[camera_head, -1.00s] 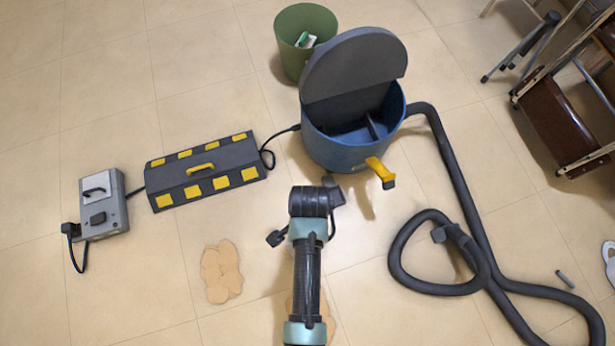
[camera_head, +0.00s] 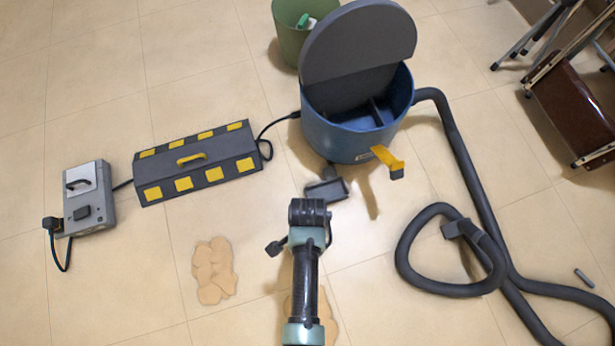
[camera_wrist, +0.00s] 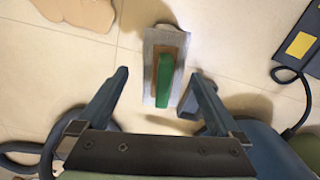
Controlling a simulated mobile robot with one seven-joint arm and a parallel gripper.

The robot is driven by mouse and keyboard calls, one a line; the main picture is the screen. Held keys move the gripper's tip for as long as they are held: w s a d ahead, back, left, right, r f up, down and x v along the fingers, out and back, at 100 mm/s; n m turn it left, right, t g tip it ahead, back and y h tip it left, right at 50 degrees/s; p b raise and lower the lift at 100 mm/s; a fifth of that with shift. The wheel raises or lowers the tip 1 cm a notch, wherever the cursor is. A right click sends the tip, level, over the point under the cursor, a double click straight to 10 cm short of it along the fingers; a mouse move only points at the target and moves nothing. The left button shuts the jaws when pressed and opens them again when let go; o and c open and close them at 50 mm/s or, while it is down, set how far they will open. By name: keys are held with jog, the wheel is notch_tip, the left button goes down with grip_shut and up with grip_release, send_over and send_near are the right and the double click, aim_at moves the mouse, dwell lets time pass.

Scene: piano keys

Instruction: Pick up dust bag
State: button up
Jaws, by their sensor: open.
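A flat pale grey piece with a brown collar and a green strip, apparently the dust bag (camera_wrist: 160,50), shows in the wrist view on the tiled floor. My gripper (camera_wrist: 162,86) is open and empty, with one finger on each side of the bag's near end. The right finger looks close to the bag's edge; whether it touches, I cannot tell.
A yellow latch (camera_head: 388,158) sticks out from the canister. The hose (camera_head: 470,165) coils at right. A black-and-yellow box (camera_head: 218,175) and grey unit (camera_head: 88,195) lie left. Beige dust (camera_head: 213,270) lies on the floor. A green bin (camera_head: 290,45) stands behind; a brown chair (camera_head: 572,105) is at right.

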jog(key=f+b, duration=0.4)
jog(key=shift+w+f, duration=0.2)
jog(key=shift+f, duration=0.15)
grip_shut()
